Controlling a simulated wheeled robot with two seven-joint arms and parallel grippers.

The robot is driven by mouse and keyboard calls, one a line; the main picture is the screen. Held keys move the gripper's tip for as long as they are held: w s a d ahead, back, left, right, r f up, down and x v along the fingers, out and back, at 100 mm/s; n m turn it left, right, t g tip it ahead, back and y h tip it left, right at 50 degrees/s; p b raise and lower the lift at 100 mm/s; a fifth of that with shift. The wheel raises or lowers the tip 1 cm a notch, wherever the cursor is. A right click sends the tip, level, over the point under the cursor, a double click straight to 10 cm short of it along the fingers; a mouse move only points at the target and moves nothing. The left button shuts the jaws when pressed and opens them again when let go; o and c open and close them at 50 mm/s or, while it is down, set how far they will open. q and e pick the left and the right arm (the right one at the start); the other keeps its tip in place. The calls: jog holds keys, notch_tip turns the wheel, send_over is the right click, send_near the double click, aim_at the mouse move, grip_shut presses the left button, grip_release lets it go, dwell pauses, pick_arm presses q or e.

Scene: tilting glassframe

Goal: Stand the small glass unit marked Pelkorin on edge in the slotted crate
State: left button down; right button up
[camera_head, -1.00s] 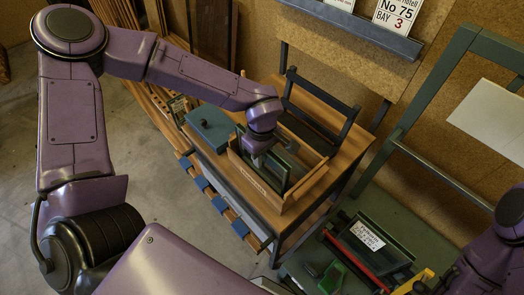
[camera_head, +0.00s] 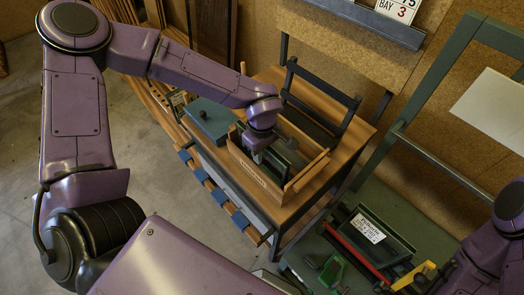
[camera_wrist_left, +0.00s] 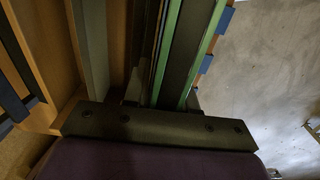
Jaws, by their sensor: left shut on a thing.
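The slotted crate (camera_head: 253,176) is a wooden box on the bench, with a small, unreadable label on its front. My left gripper (camera_head: 259,150) points down into the crate, shut on a dark glass unit (camera_head: 290,158). The unit stands on edge between the crate's walls, its lower part hidden. In the left wrist view the held unit (camera_wrist_left: 178,50) shows edge-on, with green edges running away from the jaws. No Pelkorin mark is readable, and I cannot tell whether the unit touches the crate floor.
A blue-grey box (camera_head: 210,119) stands left of the crate. A black frame rack (camera_head: 320,95) rises behind it. At the right, a green bench holds a dark tray with a white label (camera_head: 368,228), a red bar and a green tool (camera_head: 331,271).

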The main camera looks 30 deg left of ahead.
pick_arm(q)
jog(key=shift+f, duration=0.4)
dwell(0.3)
jog(key=c, duration=0.8)
grip_release()
notch_tip(320, 180, up, 6)
jog(key=p, duration=0.7)
jog(key=shift+r, duration=0.1)
